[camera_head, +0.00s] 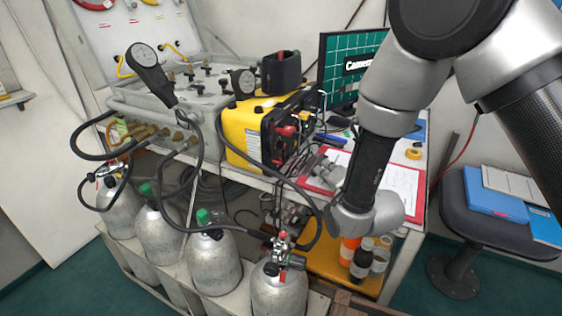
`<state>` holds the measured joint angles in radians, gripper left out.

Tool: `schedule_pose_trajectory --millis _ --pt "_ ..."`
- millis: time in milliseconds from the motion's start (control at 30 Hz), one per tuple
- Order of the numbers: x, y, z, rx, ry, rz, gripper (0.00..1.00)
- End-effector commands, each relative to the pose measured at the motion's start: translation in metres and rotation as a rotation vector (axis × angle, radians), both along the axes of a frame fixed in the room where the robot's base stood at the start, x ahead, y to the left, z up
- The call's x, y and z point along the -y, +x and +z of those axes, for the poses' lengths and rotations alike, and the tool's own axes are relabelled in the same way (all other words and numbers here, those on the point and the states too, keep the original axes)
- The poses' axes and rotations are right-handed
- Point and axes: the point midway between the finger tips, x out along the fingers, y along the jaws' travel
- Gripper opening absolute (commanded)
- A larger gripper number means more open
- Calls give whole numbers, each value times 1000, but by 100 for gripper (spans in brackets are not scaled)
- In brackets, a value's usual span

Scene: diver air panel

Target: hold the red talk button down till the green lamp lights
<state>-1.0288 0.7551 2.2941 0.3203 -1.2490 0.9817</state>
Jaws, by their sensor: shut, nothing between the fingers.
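A yellow case (240,128) with a black front panel stands on the table at the picture's middle. Red parts (286,131) show on that panel; I cannot tell which one is the talk button. I cannot make out a lit green lamp on the panel. My gripper (304,163) is shut and empty, pointing left toward the lower right part of the panel, below the red parts. At this angle I cannot tell whether its fingertips touch the panel. My wrist and arm come in from the right and hide part of the table.
A dark hose loops in front of the case down to the gas cylinders (212,265). A grey gauge panel (190,100) stands left of the case. A monitor (340,60) is behind. Bottles (362,258) stand below, and a chair (480,225) is at right.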

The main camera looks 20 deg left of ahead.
Motion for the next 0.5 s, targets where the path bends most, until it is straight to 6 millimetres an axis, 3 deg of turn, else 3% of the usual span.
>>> schedule_pose_trajectory --millis 500 --pt "-6 -1 -1 3 6 2 0"
